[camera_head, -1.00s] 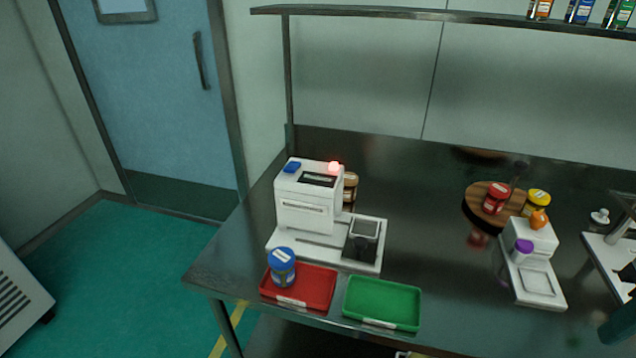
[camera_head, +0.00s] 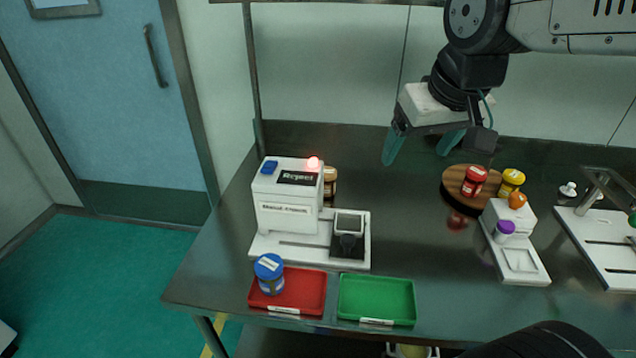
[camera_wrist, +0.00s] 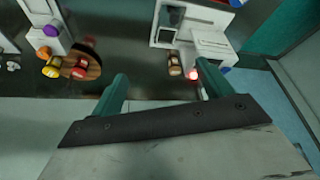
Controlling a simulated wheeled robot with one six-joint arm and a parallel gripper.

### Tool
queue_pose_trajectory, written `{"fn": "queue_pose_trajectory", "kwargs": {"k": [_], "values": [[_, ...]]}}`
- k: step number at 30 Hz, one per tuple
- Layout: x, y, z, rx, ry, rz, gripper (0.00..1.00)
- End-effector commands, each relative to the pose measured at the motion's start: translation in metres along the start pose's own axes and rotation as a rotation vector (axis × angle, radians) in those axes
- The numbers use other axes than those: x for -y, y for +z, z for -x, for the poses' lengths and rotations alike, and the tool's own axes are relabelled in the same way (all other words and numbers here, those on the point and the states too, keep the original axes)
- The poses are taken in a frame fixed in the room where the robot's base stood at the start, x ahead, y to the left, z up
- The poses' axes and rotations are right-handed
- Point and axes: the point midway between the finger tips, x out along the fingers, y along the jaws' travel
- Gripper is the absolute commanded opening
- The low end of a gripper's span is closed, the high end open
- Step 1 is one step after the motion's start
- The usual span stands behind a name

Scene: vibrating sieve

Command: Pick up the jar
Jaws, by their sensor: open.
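A jar with a blue lid (camera_head: 269,274) stands upright on the red tray (camera_head: 312,292), at its left end. A brown jar (camera_head: 330,180) stands partly hidden behind the white machine; it also shows in the wrist view (camera_wrist: 174,64). A red jar (camera_head: 473,182) and a yellow jar (camera_head: 511,182) are at the round wooden board. My gripper (camera_head: 422,152) is open and empty, high above the back of the table, right of the machine and well apart from every jar. In the wrist view its two teal fingers (camera_wrist: 163,84) are spread with nothing between them.
The white machine (camera_head: 285,212) has a lit red lamp and a display reading "Reject". A green tray (camera_head: 376,300) is empty beside the red tray. The wooden board (camera_head: 455,182) and a white scale-like device (camera_head: 521,262) are at right. The table middle is clear.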

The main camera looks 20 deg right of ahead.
Motion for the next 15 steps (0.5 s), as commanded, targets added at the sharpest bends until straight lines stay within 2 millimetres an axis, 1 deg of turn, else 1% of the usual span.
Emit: {"fn": "queue_pose_trajectory", "kwargs": {"k": [1,3,6,8,9,11,12,14,15], "values": [[0.001,-0.025,-0.005,-0.003,-0.001,0.008,0.79],[0.002,-0.053,-0.014,0.006,-0.003,0.019,0.79],[0.003,-0.087,-0.03,0.037,-0.005,0.036,0.79],[0.003,-0.106,-0.043,0.06,-0.006,0.045,0.79],[0.003,-0.118,-0.052,0.076,-0.007,0.05,0.79],[0.004,-0.136,-0.067,0.099,-0.009,0.059,0.79],[0.004,-0.147,-0.078,0.114,-0.01,0.065,0.79],[0.005,-0.163,-0.096,0.138,-0.012,0.075,0.79],[0.005,-0.174,-0.109,0.153,-0.013,0.08,0.79]]}}
